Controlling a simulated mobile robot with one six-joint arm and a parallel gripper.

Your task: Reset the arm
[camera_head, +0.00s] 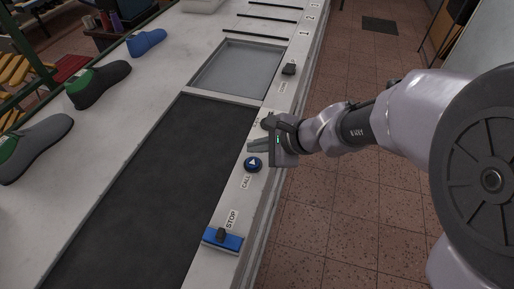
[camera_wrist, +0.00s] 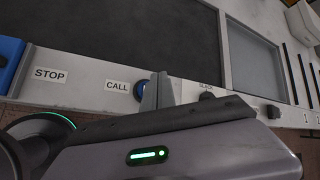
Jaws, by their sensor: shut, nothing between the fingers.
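My gripper (camera_head: 256,146) is at the right edge of the long workbench, over its control strip, just above the round blue CALL button (camera_head: 253,164). Its fingers are shut and hold nothing. In the wrist view, my gripper's fingers (camera_wrist: 158,92) stand beside the CALL button (camera_wrist: 139,90) and partly cover it. I cannot tell whether the fingers touch it. My arm reaches in from the right.
The bench has a dark belt (camera_head: 160,190), a grey recessed tray (camera_head: 240,70) and a blue STOP switch (camera_head: 222,238). A dark knob (camera_head: 289,68) stands farther up the strip. Grey shoes (camera_head: 98,84) and a blue one (camera_head: 146,42) stand at left. Tiled floor (camera_head: 350,220) lies right.

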